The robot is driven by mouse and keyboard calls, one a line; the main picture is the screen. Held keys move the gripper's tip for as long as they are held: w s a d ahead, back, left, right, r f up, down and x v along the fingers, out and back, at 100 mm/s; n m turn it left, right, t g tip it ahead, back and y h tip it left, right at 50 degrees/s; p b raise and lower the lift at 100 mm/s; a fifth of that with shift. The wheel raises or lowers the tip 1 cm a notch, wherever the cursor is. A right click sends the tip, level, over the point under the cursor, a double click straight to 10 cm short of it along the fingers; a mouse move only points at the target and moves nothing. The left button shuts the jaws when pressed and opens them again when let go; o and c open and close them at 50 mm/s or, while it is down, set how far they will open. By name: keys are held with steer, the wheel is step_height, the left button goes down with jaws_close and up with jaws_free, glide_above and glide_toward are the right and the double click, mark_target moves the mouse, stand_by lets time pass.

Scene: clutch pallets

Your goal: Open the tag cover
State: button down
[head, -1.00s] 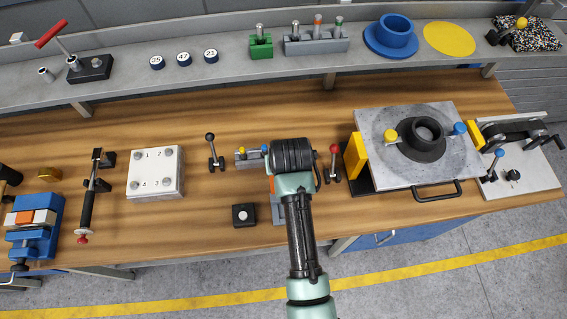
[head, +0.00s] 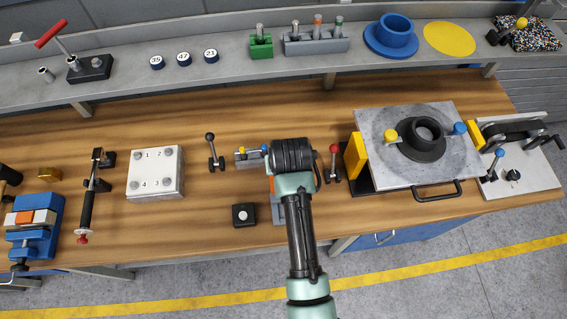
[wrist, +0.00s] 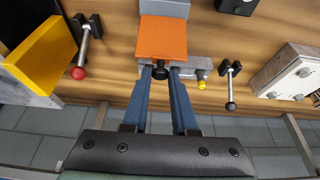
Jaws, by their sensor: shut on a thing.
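The tag cover looks like an orange plate (wrist: 162,38) in the wrist view, with a black knob (wrist: 160,70) at its edge nearest my gripper. It adjoins a grey block (wrist: 165,8) and sits beside a grey bar (wrist: 203,63). My gripper (wrist: 161,73) has its blue fingers closed around the black knob, one on each side. I cannot tell whether the plate is raised.
A red-knobbed lever (head: 333,163) and a yellow block (head: 355,155) stand close on the right. A black-knobbed lever (head: 214,152) stands left, with a black box (head: 244,214) in front of it. A white numbered block (head: 155,172) is farther left. Bare wood lies between them.

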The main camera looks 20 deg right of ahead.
stand_by(0.6)
steer(key=shift+s+a+f+t, duration=0.1)
steer(key=shift+s+a+t, duration=0.1)
steer(key=shift+s+t, duration=0.2)
steer(key=shift+s+a+t+h+b, duration=0.25)
steer(key=shift+s+t+h+b, duration=0.25)
steer(key=shift+s+t, duration=0.55)
steer(key=c, duration=0.7)
jaws_free()
steer(key=shift+r, duration=0.2)
